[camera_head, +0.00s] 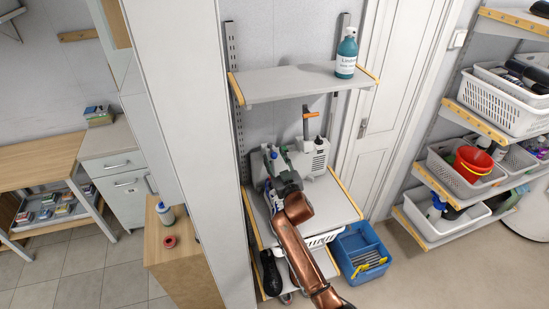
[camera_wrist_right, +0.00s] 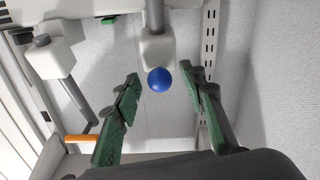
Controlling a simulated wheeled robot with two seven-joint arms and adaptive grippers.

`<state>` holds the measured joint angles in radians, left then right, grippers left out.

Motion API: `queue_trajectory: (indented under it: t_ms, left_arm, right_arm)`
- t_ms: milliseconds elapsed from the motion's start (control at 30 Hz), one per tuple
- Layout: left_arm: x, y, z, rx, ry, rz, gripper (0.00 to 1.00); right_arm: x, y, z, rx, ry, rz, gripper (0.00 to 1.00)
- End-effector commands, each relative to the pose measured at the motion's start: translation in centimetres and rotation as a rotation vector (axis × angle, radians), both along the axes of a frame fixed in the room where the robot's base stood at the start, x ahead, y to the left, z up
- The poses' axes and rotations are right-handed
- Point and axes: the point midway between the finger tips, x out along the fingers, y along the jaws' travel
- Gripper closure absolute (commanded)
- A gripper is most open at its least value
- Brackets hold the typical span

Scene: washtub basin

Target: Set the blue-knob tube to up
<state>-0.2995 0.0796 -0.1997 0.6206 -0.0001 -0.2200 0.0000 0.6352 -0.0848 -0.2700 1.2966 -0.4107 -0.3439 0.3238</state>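The blue knob (camera_wrist_right: 159,79) shows as a round ball in the wrist view, at the end of a grey tube (camera_wrist_right: 155,15) with a white block (camera_wrist_right: 157,47) around it. In the head view the knob (camera_head: 274,155) is a small blue spot beside the white device (camera_head: 312,157) on the middle shelf. I cannot tell the tube's tilt. My right gripper (camera_wrist_right: 165,83) is open. Its green fingers stand on either side of the knob in the picture, with gaps on both sides. In the head view my right gripper (camera_head: 277,160) is partly hidden. My left gripper is not in view.
An upper shelf (camera_head: 290,82) with a teal spray bottle (camera_head: 346,53) hangs above. A blue crate (camera_head: 348,246) stands on the floor to the right. Bare shelf lies right of the device.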

Motion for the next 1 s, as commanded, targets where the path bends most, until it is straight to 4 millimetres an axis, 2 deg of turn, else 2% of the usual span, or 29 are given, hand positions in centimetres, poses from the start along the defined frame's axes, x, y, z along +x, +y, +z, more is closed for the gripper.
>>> queue_trajectory:
  t_ms: [133,400,1000]
  left_arm:
    - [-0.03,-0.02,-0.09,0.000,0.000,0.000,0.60]
    - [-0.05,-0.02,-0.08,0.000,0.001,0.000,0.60]
    - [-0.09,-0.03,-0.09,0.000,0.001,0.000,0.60]
  right_arm:
    - [0.75,0.21,-0.04,0.000,0.000,0.000,0.62]
    - [0.84,0.25,-0.01,0.001,0.000,0.000,0.62]
    - [0.83,0.24,-0.03,0.001,0.000,0.000,1.00]
